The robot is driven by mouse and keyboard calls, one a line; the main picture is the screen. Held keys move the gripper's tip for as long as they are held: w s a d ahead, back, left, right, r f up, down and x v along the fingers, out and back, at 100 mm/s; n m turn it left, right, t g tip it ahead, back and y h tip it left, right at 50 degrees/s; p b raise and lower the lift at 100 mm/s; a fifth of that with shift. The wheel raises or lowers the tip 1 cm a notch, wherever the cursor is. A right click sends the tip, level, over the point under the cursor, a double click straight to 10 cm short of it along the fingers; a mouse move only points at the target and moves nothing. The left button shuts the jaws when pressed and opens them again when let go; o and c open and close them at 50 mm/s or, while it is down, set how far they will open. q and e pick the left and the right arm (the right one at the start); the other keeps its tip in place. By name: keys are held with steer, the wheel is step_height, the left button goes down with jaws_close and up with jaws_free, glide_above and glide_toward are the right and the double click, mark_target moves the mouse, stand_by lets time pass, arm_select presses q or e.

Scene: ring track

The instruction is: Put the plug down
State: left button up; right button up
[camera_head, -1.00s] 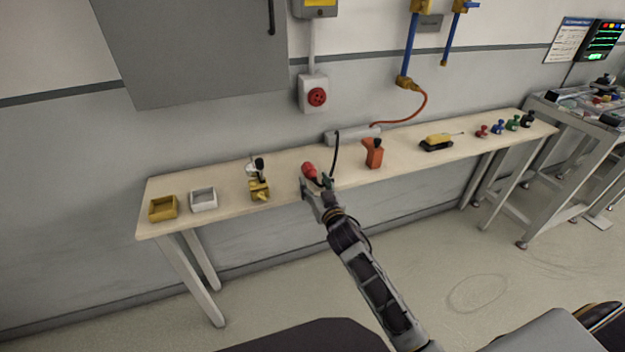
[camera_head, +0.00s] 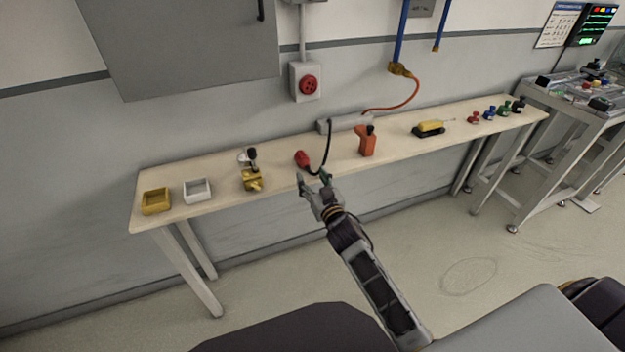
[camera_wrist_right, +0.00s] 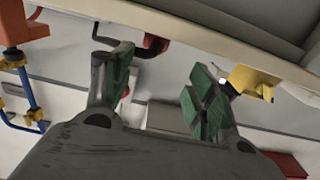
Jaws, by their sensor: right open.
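The red plug (camera_head: 302,158) lies on the wooden bench (camera_head: 225,190), with its black cord (camera_head: 328,150) running back to a grey strip box on the bench. My right gripper (camera_head: 313,180) is open and empty at the bench's front edge, just in front of the plug and apart from it. In the right wrist view, the green-padded fingers (camera_wrist_right: 158,90) are spread wide with nothing between them. The red plug (camera_wrist_right: 155,44) shows beyond the fingers there, near the bench edge. My left gripper is not in view.
A yellow clamp-like device (camera_head: 252,180) stands left of the plug and an orange tool (camera_head: 367,142) stands right. Yellow (camera_head: 156,201) and white (camera_head: 197,191) bins sit at the left end. A red wall socket (camera_head: 309,85) is above.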

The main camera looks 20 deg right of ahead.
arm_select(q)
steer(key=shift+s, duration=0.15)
arm_select(e)
steer(key=shift+f, duration=0.15)
steer(key=s+d+f+g, duration=0.1)
steer(key=s+f+g, duration=0.35)
steer(key=f, duration=0.95)
steer(key=s+f+g, duration=0.3)
steer(key=s+f, duration=0.2)
steer(key=f, duration=1)
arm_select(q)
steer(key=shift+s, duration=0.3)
arm_select(e)
steer(key=s+f+n+g, duration=0.2)
steer(key=s+f+g, duration=0.6)
steer(key=s+f, duration=1.4)
steer(key=s, duration=0.3)
steer(key=shift+d, duration=0.15)
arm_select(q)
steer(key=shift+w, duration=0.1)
arm_select(e)
steer(key=shift+s, duration=0.1)
